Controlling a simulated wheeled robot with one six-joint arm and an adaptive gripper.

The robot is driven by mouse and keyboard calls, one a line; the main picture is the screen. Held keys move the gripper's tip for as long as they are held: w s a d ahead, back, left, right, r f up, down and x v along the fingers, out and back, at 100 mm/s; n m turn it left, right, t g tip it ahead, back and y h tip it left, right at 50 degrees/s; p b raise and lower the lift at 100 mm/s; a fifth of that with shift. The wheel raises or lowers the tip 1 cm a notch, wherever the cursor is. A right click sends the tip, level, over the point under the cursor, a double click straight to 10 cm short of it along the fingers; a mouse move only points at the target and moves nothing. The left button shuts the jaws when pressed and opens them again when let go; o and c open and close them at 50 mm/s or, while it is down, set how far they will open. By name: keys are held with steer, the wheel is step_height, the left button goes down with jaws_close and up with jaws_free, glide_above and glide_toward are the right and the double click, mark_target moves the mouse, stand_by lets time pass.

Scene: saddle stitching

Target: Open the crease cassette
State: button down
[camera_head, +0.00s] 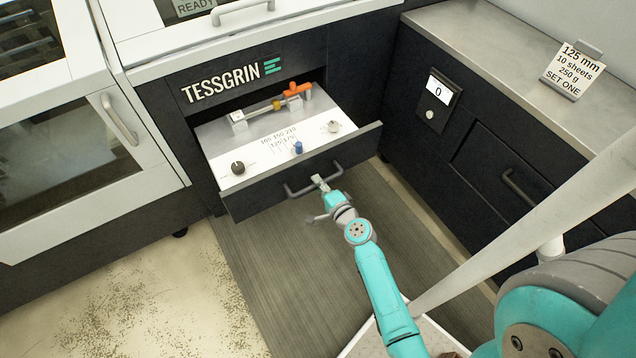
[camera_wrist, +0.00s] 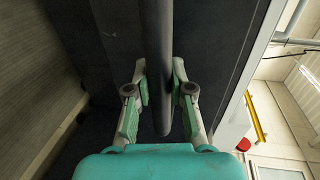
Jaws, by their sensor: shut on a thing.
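The crease cassette (camera_head: 255,165) is a drawer under the TESSGRIN sign and stands pulled out. Its dark front carries a grey bar handle (camera_head: 300,189). On its white top are a black knob (camera_head: 238,168), a blue knob (camera_head: 297,148), a pale knob (camera_head: 333,127) and a brass-coloured rod with an orange lever (camera_head: 296,90). My gripper (camera_head: 320,183) is shut on the handle near its right part. In the wrist view the handle bar (camera_wrist: 157,70) runs between my two green-padded fingers.
A card (camera_head: 573,70) reading 125 mm, 10 sheets, 250 g, SET ONE stands on the right counter (camera_head: 490,50). Below are a small display showing 0 (camera_head: 437,100) and a drawer handle (camera_head: 518,188). A glass-fronted cabinet (camera_head: 65,140) stands left. The mat (camera_head: 290,270) is clear left of my arm.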

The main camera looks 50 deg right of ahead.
steer(key=c, duration=1)
jaws_free()
steer(key=v, duration=1.2)
steer(key=shift+f, duration=0.1)
